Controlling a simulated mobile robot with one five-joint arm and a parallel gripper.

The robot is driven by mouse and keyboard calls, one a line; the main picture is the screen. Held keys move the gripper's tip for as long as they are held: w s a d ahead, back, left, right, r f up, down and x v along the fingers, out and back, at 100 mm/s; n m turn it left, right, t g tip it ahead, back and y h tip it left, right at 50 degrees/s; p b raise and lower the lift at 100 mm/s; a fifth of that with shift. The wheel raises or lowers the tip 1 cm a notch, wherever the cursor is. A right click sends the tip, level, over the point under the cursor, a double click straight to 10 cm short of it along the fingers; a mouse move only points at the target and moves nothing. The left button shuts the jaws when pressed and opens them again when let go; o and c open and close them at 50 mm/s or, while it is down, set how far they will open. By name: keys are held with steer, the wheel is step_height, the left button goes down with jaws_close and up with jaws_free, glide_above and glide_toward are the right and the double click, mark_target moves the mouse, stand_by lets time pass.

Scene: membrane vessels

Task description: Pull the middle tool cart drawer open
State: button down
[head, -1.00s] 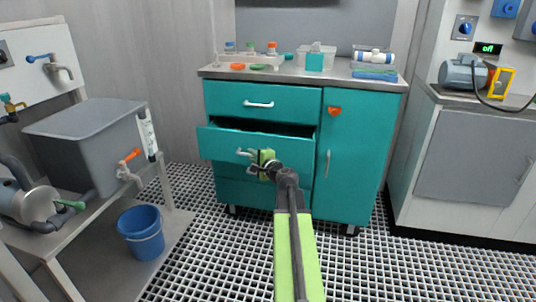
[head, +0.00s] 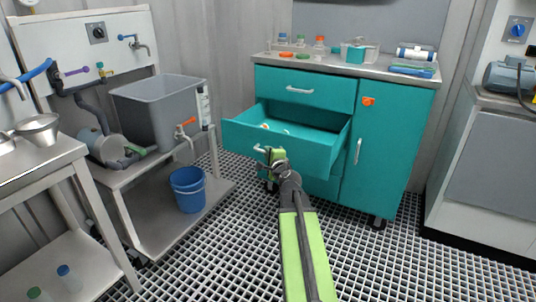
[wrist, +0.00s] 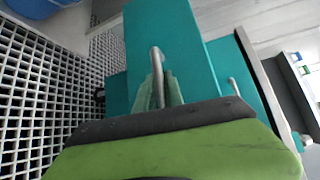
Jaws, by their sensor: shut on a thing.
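The teal tool cart (head: 400,130) stands against the back wall. Its middle drawer (head: 283,148) is pulled well out, and a few small items show inside it. My gripper (head: 268,154) is at the drawer's front, shut on its silver bar handle. In the wrist view the handle (wrist: 157,68) runs between the fingers of my gripper (wrist: 158,92). The top drawer (head: 305,90) is shut. The lower drawer (head: 322,187) is partly hidden behind the open drawer and my arm.
A blue bucket (head: 188,190) stands on the low shelf of the bench at left, under a grey tank (head: 160,110). A steel table (head: 50,165) is at the near left. Bottles and trays sit on the cart top. The grated floor (head: 220,255) before the cart is clear.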

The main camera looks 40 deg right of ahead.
steer(key=shift+s+d, duration=0.1)
steer(key=shift+s, duration=0.15)
steer(key=c, duration=1.5)
jaws_free()
steer(key=shift+c, duration=0.2)
steer(key=shift+o, duration=0.4)
